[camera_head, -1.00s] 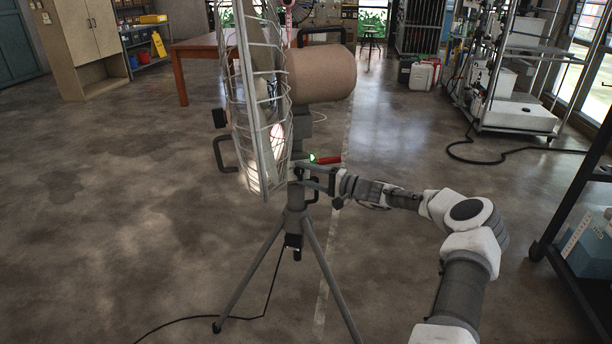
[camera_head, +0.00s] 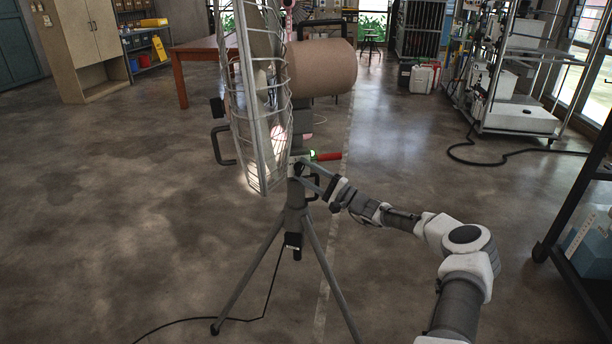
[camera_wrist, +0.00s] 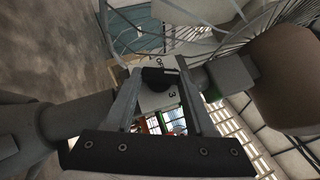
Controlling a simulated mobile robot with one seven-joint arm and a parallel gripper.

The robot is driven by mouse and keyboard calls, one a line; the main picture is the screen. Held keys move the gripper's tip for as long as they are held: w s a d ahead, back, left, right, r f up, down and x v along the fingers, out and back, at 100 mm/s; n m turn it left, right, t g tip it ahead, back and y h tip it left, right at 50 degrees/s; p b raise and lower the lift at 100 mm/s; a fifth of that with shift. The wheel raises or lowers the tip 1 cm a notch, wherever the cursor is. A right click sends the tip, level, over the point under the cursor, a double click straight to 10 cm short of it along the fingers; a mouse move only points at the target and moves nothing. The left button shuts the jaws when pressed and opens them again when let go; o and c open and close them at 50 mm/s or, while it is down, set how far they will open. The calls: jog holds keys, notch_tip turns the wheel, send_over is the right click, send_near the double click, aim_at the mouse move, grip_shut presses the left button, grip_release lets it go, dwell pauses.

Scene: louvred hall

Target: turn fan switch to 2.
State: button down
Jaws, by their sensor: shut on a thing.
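A large caged fan (camera_head: 258,110) stands on a grey tripod, with a tan motor housing (camera_head: 322,68). In the wrist view, the black fan switch knob (camera_wrist: 155,77) sits on a pale plate (camera_wrist: 158,101). In the head view, my gripper (camera_head: 300,169) is at the fan's stand, where the knob is hidden or too small to make out. The knob's exact setting cannot be told.
A red handle (camera_head: 328,156) with a green light beside it sticks out just above my gripper. The tripod legs (camera_head: 329,278) and a black cable (camera_head: 190,319) spread over the floor below. A dark shelf rack (camera_head: 575,215) stands at right. Open floor lies left.

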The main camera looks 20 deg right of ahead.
jog(key=shift+c, duration=1.2)
grip_release()
jog(key=shift+s+f, duration=0.1)
